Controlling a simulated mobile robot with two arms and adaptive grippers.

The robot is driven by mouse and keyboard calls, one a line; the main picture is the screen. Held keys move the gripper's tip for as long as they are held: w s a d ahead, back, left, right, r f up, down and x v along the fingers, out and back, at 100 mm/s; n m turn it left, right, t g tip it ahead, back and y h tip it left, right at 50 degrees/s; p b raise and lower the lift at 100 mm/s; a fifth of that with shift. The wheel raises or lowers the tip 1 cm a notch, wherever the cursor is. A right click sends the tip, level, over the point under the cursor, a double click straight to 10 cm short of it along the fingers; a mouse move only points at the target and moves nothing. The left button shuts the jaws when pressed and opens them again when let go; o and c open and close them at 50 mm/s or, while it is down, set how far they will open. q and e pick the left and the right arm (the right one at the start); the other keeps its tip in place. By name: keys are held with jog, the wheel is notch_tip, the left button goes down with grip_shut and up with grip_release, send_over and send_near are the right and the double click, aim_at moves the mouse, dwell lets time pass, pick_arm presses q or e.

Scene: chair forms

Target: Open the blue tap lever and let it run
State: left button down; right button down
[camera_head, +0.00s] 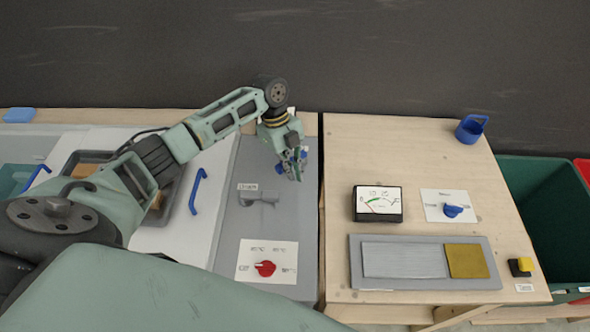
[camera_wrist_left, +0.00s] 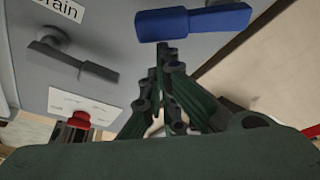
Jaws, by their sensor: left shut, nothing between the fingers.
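No water can be made out. My right gripper is not in view.
A grey lever (camera_head: 259,196) labelled "Drain" and a red knob (camera_head: 265,268) on a white plate share the grey panel (camera_head: 225,228). The wooden table (camera_head: 400,145) at right bears a meter (camera_head: 378,204), a blue knob (camera_head: 453,211) and a blue cup (camera_head: 470,131).

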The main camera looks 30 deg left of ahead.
aim_at(280, 169)
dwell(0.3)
pick_arm(q)
jog(key=a+b, duration=0.1)
jog(key=a+m+b, duration=0.1)
jog(key=a, duration=0.1)
jog(key=shift+w+a+f+b, duration=0.1)
jog(key=shift+w+a+b, duration=0.1)
jog(key=shift+a+b, duration=0.15)
jog(key=shift+a, duration=0.15)
